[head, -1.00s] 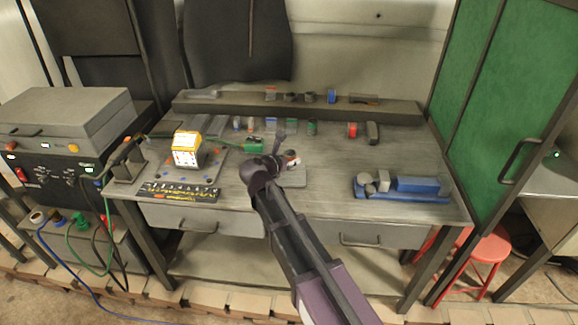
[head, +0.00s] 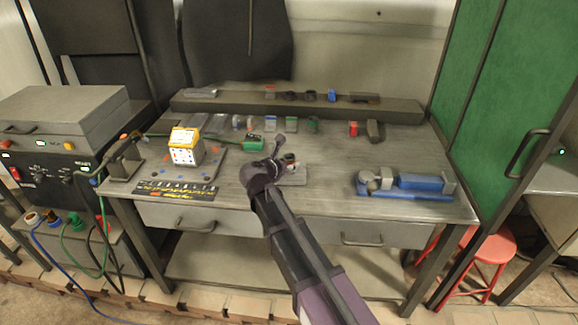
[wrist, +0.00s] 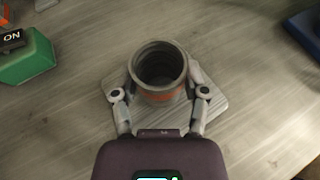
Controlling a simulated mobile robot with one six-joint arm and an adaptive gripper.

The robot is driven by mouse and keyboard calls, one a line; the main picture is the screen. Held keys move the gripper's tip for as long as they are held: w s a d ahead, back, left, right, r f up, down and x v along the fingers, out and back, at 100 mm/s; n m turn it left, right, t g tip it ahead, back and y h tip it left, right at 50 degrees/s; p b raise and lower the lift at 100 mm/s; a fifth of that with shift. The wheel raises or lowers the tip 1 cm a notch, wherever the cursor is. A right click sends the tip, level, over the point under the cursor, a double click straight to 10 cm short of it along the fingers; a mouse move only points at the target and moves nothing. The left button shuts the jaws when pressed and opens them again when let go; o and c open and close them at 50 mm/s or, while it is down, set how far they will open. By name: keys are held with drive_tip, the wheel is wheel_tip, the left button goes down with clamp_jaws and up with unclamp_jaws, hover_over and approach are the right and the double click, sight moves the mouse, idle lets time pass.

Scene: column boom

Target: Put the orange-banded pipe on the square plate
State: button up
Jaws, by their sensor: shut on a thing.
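The orange-banded pipe (wrist: 158,75) is a short grey ring-ended tube, upright in the wrist view, with an orange band low on its side. My gripper (wrist: 160,88) is shut on it, one finger on each side. The square plate (wrist: 212,118) lies directly beneath the pipe, its corners showing around it. I cannot tell whether the pipe's base touches the plate. In the head view my gripper (head: 276,163) is over the middle of the bench, and the plate (head: 295,177) shows at its right. My arm hides most of the pipe there.
A green block (wrist: 24,62) lies left of the plate, and it also shows in the head view (head: 253,139). A yellow-and-white box (head: 186,146) stands on the left. A blue fixture (head: 410,187) lies on the right. Bare bench (head: 335,155) lies between plate and fixture.

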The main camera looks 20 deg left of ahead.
drive_tip(key=shift+f, duration=0.1)
drive_tip(key=o, duration=1.3)
drive_tip(key=shift+c, duration=0.2)
drive_tip(key=shift+s+r, duration=0.1)
drive_tip(key=shift+r, duration=0.15)
drive_tip(key=p+v, duration=0.4)
drive_tip(key=v, duration=0.7)
drive_tip(key=shift+s+a+p, duration=0.15)
drive_tip(key=shift+s+p, duration=0.2)
drive_tip(key=shift+s, duration=0.05)
